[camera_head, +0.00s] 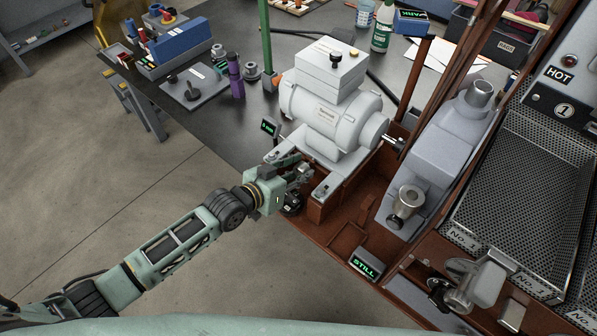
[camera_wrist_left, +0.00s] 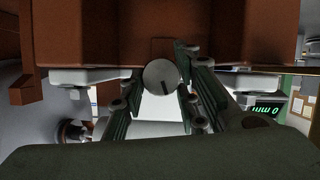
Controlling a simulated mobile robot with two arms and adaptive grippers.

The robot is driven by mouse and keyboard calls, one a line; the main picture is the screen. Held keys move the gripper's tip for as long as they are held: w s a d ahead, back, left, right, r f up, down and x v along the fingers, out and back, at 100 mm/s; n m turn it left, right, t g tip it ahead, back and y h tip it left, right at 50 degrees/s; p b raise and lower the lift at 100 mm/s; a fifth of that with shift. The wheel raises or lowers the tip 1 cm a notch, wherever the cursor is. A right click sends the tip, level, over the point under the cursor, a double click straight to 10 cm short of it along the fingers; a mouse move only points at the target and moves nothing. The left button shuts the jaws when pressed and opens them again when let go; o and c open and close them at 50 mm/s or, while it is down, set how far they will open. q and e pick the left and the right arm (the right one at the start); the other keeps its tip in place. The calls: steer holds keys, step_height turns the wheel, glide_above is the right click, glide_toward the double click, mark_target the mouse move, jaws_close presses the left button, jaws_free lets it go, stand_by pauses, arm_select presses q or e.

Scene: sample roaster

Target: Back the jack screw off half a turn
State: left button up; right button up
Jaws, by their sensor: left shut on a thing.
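The motor (camera_head: 335,112) is a pale grey cylinder with a box on top, on a base with rails over a rust-red frame. My left gripper (camera_head: 300,174) is at the near left end of that base. In the left wrist view a round grey screw head with a dark line mark, the jack screw (camera_wrist_left: 160,75), sits between the green fingers of my left gripper (camera_wrist_left: 180,85). The fingers are shut on it; the mark points down and slightly right. In the head view the gripper hides the screw. My right gripper is not in view.
A small display (camera_head: 268,127) stands beside the motor; in the left wrist view it reads 0 mm (camera_wrist_left: 266,110). A sign reading STILL (camera_head: 366,263) is on the red frame. The dark bench (camera_head: 210,125) holds tools and a blue bin. Open floor lies left.

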arm_select(q)
steer(key=b, duration=0.1)
steer(key=n+h+b, duration=0.1)
steer(key=shift+f+n+g+b, duration=0.25)
steer(key=shift+n+g+b, duration=0.05)
steer(key=shift+s+r+n+b, duration=0.15)
steer(key=shift+n+b, duration=0.15)
steer(key=shift+b, duration=0.2)
steer(key=shift+d, duration=0.1)
steer(key=o, duration=1.1)
steer(key=shift+r, duration=0.1)
steer(key=shift+a, duration=0.25)
steer(key=v, duration=1.1)
steer(key=shift+s+a+r, duration=0.1)
steer(key=shift+a+r, duration=0.05)
steer(key=shift+a, duration=0.1)
